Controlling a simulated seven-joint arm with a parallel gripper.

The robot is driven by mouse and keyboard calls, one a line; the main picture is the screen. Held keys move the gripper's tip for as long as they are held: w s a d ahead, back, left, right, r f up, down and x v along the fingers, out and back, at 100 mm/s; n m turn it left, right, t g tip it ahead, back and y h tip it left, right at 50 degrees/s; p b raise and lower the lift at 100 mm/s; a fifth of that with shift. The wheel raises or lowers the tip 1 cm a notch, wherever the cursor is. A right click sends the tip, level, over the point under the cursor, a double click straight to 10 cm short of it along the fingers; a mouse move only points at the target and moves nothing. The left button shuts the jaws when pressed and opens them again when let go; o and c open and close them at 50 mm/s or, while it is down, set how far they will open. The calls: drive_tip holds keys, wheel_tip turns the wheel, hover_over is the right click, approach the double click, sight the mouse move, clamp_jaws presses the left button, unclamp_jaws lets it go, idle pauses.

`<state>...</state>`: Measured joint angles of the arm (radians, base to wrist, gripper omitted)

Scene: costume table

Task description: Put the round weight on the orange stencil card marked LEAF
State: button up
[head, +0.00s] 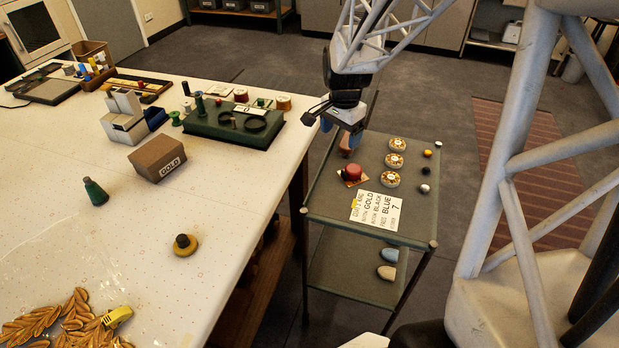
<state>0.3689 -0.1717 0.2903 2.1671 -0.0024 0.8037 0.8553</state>
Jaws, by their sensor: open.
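My gripper (342,131) hangs open over the far left part of the small trolley, with nothing seen between its fingers. A dark red, round, squat block (353,172) on the trolley looks like the round weight. It rests on or against a small orange-brown card (347,183), mostly hidden under it. I cannot read LEAF on that card. A yellow round piece with a black knob (187,249) stands on the white table and could also be a weight. My gripper is above and beyond the red block, apart from it.
The trolley (322,205) also holds a white cue card (376,211), several round button tins (396,161) and small balls. On the white table (95,150) are a brown GOLD box (158,157), a green bottle-shaped piece (95,191), a green tray (205,128) and gold leaves (75,318).

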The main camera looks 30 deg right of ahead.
drive_tip(key=s+a+r+n+t, duration=0.1)
drive_tip(key=s+a+r+n, duration=0.4)
drive_tip(key=s+a+n, duration=0.2)
drive_tip(key=s+a+r+n+t, duration=0.1)
drive_tip(key=s+a+r+n, duration=0.4)
drive_tip(key=s+a, duration=0.7)
drive_tip(key=shift+s+n, duration=0.9)
drive_tip(key=shift+s, duration=0.2)
